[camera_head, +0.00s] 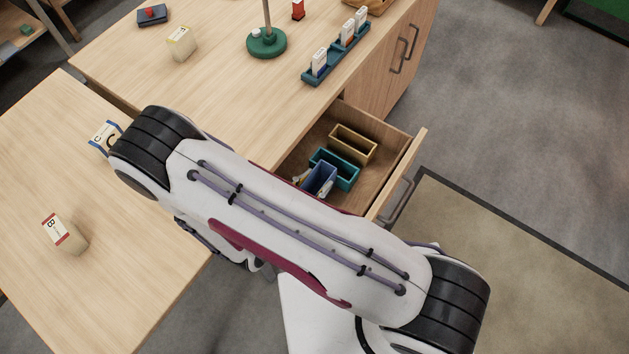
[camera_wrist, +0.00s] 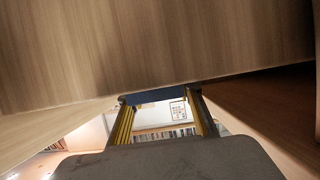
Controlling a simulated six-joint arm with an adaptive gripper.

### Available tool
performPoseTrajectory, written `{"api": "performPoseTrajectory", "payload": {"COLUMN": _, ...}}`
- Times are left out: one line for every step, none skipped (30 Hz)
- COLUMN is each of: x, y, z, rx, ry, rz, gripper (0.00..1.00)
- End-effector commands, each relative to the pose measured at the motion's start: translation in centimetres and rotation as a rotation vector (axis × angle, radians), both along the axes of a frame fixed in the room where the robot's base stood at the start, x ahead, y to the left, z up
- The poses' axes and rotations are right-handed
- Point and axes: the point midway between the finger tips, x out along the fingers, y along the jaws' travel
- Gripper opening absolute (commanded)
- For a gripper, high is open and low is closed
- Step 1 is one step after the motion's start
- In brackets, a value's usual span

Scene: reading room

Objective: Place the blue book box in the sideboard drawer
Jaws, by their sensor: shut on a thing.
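The blue book box (camera_head: 318,179) is open-topped and sits inside the open sideboard drawer (camera_head: 372,124), at its near-left part, partly hidden by my arm. I cannot tell whether it rests on the drawer floor. In the wrist view a blue edge (camera_wrist: 160,95) shows between the yellow-and-black fingers of my gripper (camera_wrist: 162,112), which is shut on it. In the head view my arm hides most of the gripper; a small pale finger part shows beside the box's left side.
A teal box (camera_head: 347,169) stands right beside the blue one, and a yellow box (camera_head: 353,144) lies behind it in the drawer. The drawer's front panel (camera_head: 405,172) is close on the right. Book blocks, a lamp base (camera_head: 267,43) and a teal rack (camera_head: 337,55) stand on the tops.

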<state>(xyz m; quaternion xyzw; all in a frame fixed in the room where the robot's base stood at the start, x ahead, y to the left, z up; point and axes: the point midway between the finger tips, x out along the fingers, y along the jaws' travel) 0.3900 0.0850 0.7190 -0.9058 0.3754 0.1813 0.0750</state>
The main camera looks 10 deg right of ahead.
Motion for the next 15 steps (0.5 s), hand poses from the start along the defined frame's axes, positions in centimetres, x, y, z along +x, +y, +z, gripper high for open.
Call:
{"api": "performPoseTrajectory", "payload": {"x": 0.00, "y": 0.00, "z": -0.07, "rx": 0.000, "ry": 0.000, "rz": 0.000, "gripper": 0.00}}
{"api": "performPoseTrajectory", "payload": {"x": 0.00, "y": 0.00, "z": -0.11, "rx": 0.000, "ry": 0.000, "rz": 0.000, "gripper": 0.00}}
{"api": "performPoseTrajectory", "payload": {"x": 0.00, "y": 0.00, "z": -0.15, "rx": 0.000, "ry": 0.000, "rz": 0.000, "gripper": 0.00}}
{"api": "performPoseTrajectory", "payload": {"x": 0.01, "y": -0.01, "z": -0.19, "rx": 0.000, "ry": 0.000, "rz": 0.000, "gripper": 0.00}}
{"api": "performPoseTrajectory", "payload": {"x": 0.00, "y": 0.00, "z": -0.23, "rx": 0.000, "ry": 0.000, "rz": 0.000, "gripper": 0.00}}
{"api": "performPoseTrajectory", "payload": {"x": 0.00, "y": 0.00, "z": -0.27, "rx": 0.000, "ry": 0.000, "rz": 0.000, "gripper": 0.00}}
{"api": "performPoseTrajectory", "payload": {"x": 0.00, "y": 0.00, "z": -0.30, "rx": 0.000, "ry": 0.000, "rz": 0.000, "gripper": 0.00}}
{"api": "performPoseTrajectory", "payload": {"x": 0.01, "y": 0.00, "z": -0.35, "rx": 0.000, "ry": 0.000, "rz": 0.000, "gripper": 0.00}}
{"api": "performPoseTrajectory", "payload": {"x": 0.01, "y": 0.01, "z": -0.39, "rx": 0.000, "ry": 0.000, "rz": 0.000, "gripper": 0.00}}
{"api": "performPoseTrajectory", "payload": {"x": 0.01, "y": 0.00, "z": -0.43, "rx": 0.000, "ry": 0.000, "rz": 0.000, "gripper": 0.00}}
{"api": "performPoseTrajectory", "payload": {"x": 0.01, "y": 0.01, "z": -0.47, "rx": 0.000, "ry": 0.000, "rz": 0.000, "gripper": 0.00}}
{"api": "performPoseTrajectory", "payload": {"x": 0.01, "y": 0.00, "z": -0.51, "rx": 0.000, "ry": 0.000, "rz": 0.000, "gripper": 0.00}}
{"api": "performPoseTrajectory", "payload": {"x": 0.01, "y": 0.01, "z": -0.54, "rx": 0.000, "ry": 0.000, "rz": 0.000, "gripper": 0.00}}
{"api": "performPoseTrajectory", "payload": {"x": 0.01, "y": 0.00, "z": -0.59, "rx": 0.000, "ry": 0.000, "rz": 0.000, "gripper": 0.00}}
{"api": "performPoseTrajectory", "payload": {"x": 0.01, "y": 0.00, "z": -0.63, "rx": 0.000, "ry": 0.000, "rz": 0.000, "gripper": 0.00}}
